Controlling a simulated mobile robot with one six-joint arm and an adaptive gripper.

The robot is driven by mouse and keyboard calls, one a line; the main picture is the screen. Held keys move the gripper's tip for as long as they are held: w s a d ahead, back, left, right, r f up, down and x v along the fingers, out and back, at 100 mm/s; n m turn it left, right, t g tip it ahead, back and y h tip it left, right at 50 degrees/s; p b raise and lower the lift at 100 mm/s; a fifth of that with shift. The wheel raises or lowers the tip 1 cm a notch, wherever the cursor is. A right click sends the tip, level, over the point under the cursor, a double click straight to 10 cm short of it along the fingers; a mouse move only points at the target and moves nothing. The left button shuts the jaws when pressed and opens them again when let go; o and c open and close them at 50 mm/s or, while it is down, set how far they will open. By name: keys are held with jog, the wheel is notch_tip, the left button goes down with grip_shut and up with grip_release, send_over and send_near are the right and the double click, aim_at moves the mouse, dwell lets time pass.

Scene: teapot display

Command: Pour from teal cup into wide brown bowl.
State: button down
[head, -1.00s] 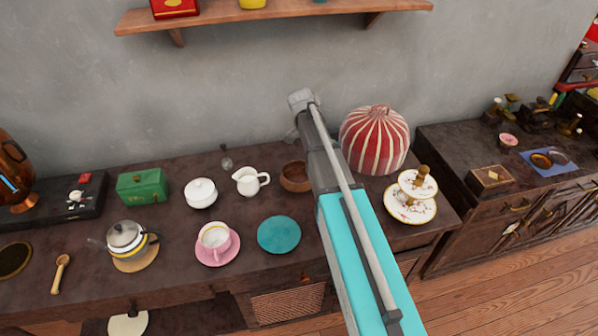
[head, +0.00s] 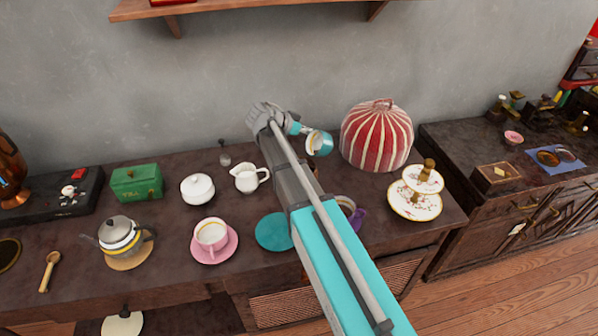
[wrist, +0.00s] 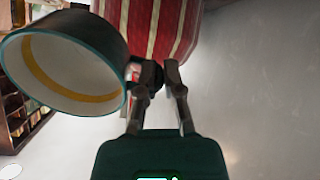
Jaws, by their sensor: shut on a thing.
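The teal cup (head: 325,145) is in my gripper (head: 299,129), held up in the air left of the striped red dome. It is tilted well over, with its pale inside showing. In the wrist view the cup (wrist: 118,32) is large at upper left, its mouth facing the camera, with a yellow band inside. My gripper's fingers (wrist: 158,72) are closed together beside it, at the cup's side. The wide brown bowl is hidden behind my arm in the head view, so I cannot tell how the cup lies over it.
A teal saucer (head: 273,232), a pink cup (head: 211,234) on its saucer, a white creamer (head: 248,178) and a white lidded pot (head: 197,189) stand left of my arm. A purple cup (head: 358,215) shows just right of it. The tiered plate stand (head: 414,204) is farther right.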

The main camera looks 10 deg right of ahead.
jog(key=shift+a+r+n+t+h+b, duration=0.15)
jog(key=shift+r+h+b, duration=0.2)
jog(key=shift+h, duration=0.15)
jog(key=shift+a+r+n+t+h+b, duration=0.1)
jog(key=shift+r+n+t+h+b, duration=0.15)
jog(key=shift+h, duration=0.25)
jog(key=shift+f, duration=0.3)
dwell(0.8)
jog(key=shift+d+y+p, duration=0.2)
jog(key=shift+y+p, duration=0.4)
